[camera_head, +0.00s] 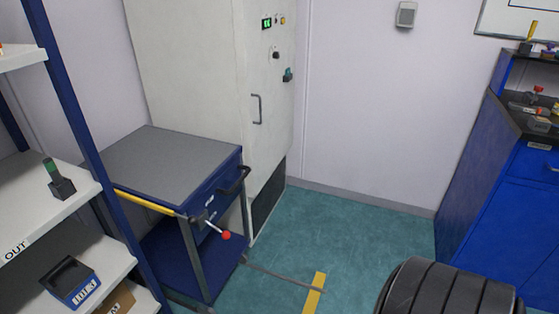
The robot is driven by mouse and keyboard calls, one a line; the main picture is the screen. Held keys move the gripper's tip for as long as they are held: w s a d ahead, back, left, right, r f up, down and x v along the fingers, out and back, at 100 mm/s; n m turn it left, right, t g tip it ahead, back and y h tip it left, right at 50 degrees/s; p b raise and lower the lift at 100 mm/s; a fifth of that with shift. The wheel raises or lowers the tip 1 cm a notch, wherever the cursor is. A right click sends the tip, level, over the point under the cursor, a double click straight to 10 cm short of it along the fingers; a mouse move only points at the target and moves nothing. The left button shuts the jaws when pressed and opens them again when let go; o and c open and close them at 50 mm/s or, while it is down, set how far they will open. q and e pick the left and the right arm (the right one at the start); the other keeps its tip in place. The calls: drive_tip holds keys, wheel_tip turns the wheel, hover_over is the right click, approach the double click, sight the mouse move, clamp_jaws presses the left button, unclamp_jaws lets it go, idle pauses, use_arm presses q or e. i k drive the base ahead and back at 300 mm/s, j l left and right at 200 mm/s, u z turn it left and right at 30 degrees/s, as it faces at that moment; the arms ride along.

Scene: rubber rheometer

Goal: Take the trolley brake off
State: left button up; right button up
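The trolley (175,151) stands left of centre, against the tall cream cabinet. It has a grey top, a blue drawer and frame, a lower blue shelf and a yellow bar handle (146,202) on its near left side. A brake lever with a red knob (226,235) sticks out at the trolley's near corner, pointing right and slightly down. The trolley's wheels are not clearly visible. Neither of my grippers is in view.
A shelf rack (75,95) with a blue post stands close on the trolley's left. The cream cabinet (195,60) is behind it. A blue workbench (505,200) stands at right. A black ribbed rounded shape (445,290) fills the bottom right. Green floor (350,230) is open between.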

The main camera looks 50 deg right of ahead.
sight(225, 235)
drive_tip(key=z, duration=1.1)
